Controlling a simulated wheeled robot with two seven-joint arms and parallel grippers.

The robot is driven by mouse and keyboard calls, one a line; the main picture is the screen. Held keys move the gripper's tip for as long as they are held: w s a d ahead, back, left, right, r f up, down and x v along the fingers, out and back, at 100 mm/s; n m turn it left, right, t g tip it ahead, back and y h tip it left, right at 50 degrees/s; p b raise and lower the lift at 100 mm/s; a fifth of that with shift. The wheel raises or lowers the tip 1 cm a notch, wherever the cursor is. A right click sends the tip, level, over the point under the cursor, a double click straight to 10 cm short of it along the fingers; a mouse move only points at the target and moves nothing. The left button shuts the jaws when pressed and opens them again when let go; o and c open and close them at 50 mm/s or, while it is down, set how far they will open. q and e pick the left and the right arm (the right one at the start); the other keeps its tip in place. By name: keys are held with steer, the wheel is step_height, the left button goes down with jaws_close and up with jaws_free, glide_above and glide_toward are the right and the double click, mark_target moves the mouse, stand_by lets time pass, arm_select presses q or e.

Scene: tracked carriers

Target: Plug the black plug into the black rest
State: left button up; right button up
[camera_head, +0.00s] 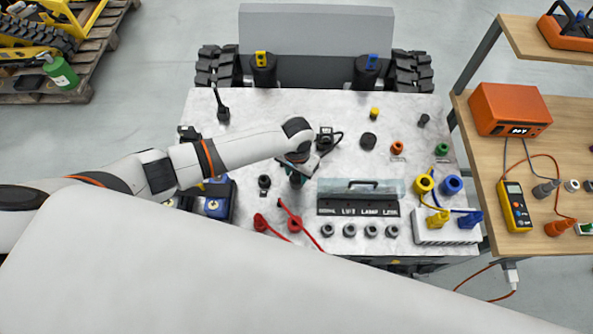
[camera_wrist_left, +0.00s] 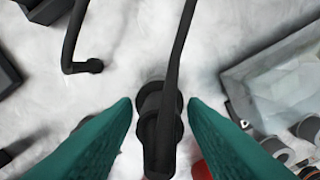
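The black plug (camera_wrist_left: 160,140) with its black cable shows in the left wrist view between my left fingertips. A round, dark flanged piece lies around or under it; I cannot tell whether the plug is seated in it or whether this is the black rest. My left gripper (camera_wrist_left: 163,115) has its green fingers apart, with a visible gap on each side of the plug. In the head view my left gripper (camera_head: 297,168) is low over the middle of the table, partly hiding the dark piece under it. My right gripper is not in view.
A clear-lidded lamp case (camera_head: 360,208) stands right of my left gripper. Red plugs (camera_head: 294,224) with red cables lie in front. A black socket-like piece (camera_head: 264,181) stands to the left. A white strip (camera_head: 445,232) with yellow and blue plugs is at the right.

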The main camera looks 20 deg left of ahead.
arm_select(q)
steer(key=shift+o, duration=0.7)
step_height(320, 180, up, 12)
steer(key=shift+r+b, duration=0.1)
steer(key=shift+b, duration=0.55)
steer(key=shift+s, duration=0.1)
